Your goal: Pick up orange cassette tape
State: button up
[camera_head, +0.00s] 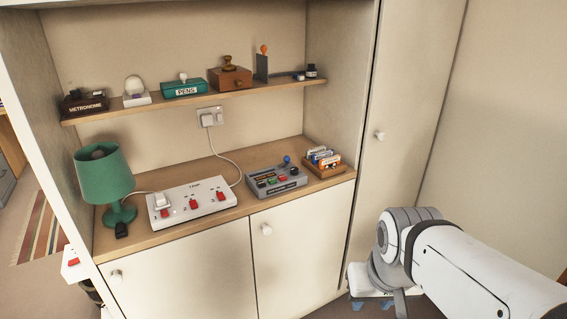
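Several small cassettes (322,154) stand in a row in a wooden rack (327,172) at the right end of the counter. They have pale labels and coloured edges; they are too small here to tell for certain which one is orange. My white arm comes in from the lower right, well in front of and below the counter. The fingers of my gripper do not show, so I cannot see whether it holds anything.
Left of the rack are a grey console (277,182) with a blue-knobbed lever, a white switch box (192,204) and a green lamp (105,180). A shelf (215,97) with small objects runs above. Cupboard doors (300,245) close the front below.

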aim_at(331, 161)
jog(key=z, duration=0.45)
jog(key=i, duration=1.8)
jog(key=u, duration=0.3)
